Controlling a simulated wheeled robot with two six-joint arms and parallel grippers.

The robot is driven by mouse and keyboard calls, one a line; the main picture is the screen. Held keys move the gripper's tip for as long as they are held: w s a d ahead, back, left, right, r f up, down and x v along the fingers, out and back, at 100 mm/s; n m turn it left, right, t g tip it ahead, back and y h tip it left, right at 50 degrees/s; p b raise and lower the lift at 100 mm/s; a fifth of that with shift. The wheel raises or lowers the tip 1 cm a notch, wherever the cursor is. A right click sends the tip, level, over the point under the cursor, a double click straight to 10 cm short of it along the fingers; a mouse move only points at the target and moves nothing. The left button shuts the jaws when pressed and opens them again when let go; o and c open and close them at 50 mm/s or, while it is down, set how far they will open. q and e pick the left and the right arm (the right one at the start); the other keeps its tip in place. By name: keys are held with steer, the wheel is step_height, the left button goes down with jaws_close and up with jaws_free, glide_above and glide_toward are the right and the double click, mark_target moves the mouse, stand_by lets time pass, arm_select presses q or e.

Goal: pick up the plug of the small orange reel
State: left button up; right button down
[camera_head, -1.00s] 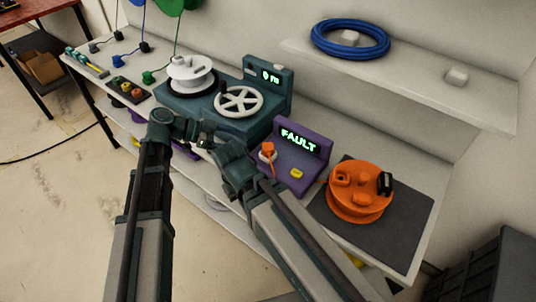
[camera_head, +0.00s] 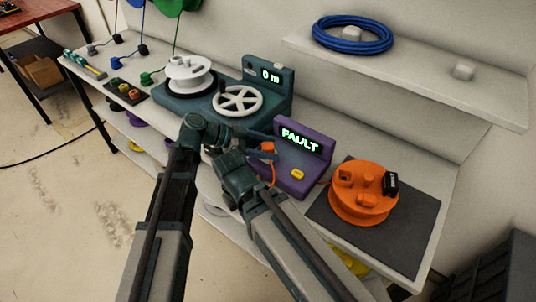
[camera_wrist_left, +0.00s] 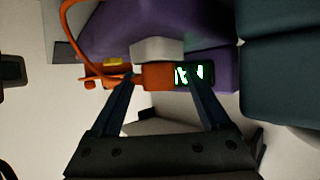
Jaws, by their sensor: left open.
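The small orange reel (camera_head: 358,207) stands on a dark mat at the right of the bench, with a black part on its right side. Its orange plug (camera_head: 267,146) stands at the left of the purple tester (camera_head: 293,180), whose display reads FAULT. An orange cord hangs from the plug. My left gripper (camera_head: 268,156) is right at the plug and partly covers it. In the left wrist view, the plug (camera_wrist_left: 157,76) lies between the tips of my left gripper (camera_wrist_left: 160,80), whose fingers are apart. I cannot tell whether they touch it. My right gripper does not show.
A teal winder with a white reel (camera_head: 190,75) and a white handwheel (camera_head: 238,100) stands left of the tester. A shelf with a blue cable coil (camera_head: 352,35) hangs above the bench. Small coloured plugs lie at the far left. The dark mat (camera_head: 410,225) has free room.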

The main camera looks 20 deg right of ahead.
mark_target(268, 145)
arm_select(q)
steer(key=shift+d, duration=0.1)
jaws_close()
stand_by(0.3)
step_height(268, 145, up, 10)
steer(key=p, duration=1)
